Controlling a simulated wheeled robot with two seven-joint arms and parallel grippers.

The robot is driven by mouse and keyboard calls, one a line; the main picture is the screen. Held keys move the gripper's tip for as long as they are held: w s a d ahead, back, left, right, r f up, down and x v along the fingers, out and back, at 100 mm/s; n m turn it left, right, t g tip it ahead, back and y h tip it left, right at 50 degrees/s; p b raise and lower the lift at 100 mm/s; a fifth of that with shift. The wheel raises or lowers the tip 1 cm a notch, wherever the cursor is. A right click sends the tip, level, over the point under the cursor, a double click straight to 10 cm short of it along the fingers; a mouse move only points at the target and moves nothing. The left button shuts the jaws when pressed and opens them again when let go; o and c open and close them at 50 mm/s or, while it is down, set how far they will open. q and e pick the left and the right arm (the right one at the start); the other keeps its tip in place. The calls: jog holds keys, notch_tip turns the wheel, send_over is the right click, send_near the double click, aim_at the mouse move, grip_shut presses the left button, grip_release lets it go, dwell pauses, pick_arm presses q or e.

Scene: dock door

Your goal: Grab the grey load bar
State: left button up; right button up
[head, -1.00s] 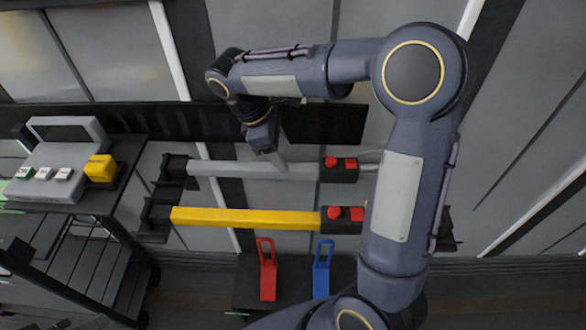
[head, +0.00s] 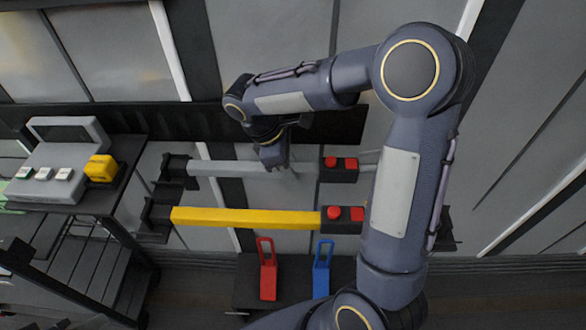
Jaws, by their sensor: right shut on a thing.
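The grey load bar (head: 225,168) lies level in front of the dock door. Its left end sits in a black bracket (head: 174,168), and a black block with red buttons (head: 338,169) is on its right part. My right gripper (head: 274,166) is on the middle of the grey bar, shut on it; its fingertips are partly hidden by the wrist. My left gripper is not in view.
A yellow bar (head: 245,217) with its own black and red block runs just below the grey one. A red strap-like holder (head: 267,272) and a blue one (head: 322,272) stand below. A dark cart (head: 75,250) with a grey device (head: 62,165) and a yellow box (head: 101,168) is at the left.

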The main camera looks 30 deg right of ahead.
grip_shut()
jog(key=shift+r, duration=0.15)
